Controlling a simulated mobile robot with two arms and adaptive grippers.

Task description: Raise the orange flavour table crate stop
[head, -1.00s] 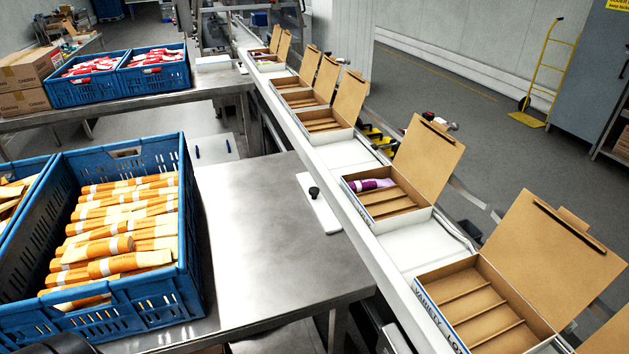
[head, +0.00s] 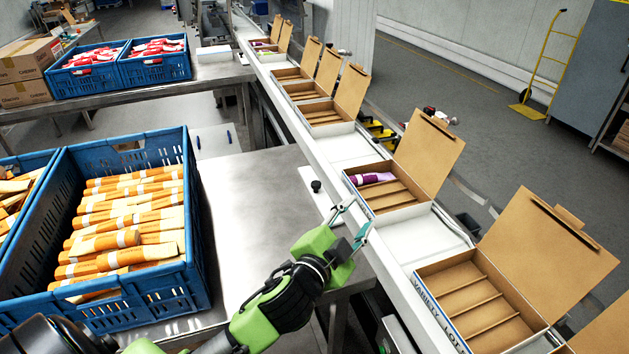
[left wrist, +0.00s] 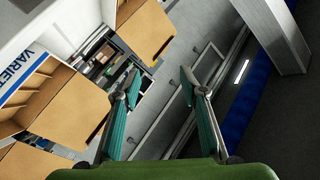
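The crate stop on the orange flavour table appears to be a narrow white plate (head: 323,203) with a black knob (head: 316,186), lying at the table's edge beside the conveyor. Whether it is raised is hard to tell. The steel table (head: 250,215) carries a blue crate (head: 203,265) of orange-wrapped lollies at its left. My left gripper (head: 354,217) is open and empty, nearer the camera than the knob and just right of it, over the conveyor edge. In the left wrist view, its two green-padded fingers (left wrist: 160,78) stand apart with nothing between them. My right gripper is not in view.
The conveyor (head: 425,240) runs along the right with open cardboard boxes; one box (head: 405,207) holds a purple-wrapped lolly. A second blue crate (head: 35,163) stands at far left. Blue crates of red-and-white packs (head: 153,72) stand on the rear table. Bare tabletop lies left of the knob.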

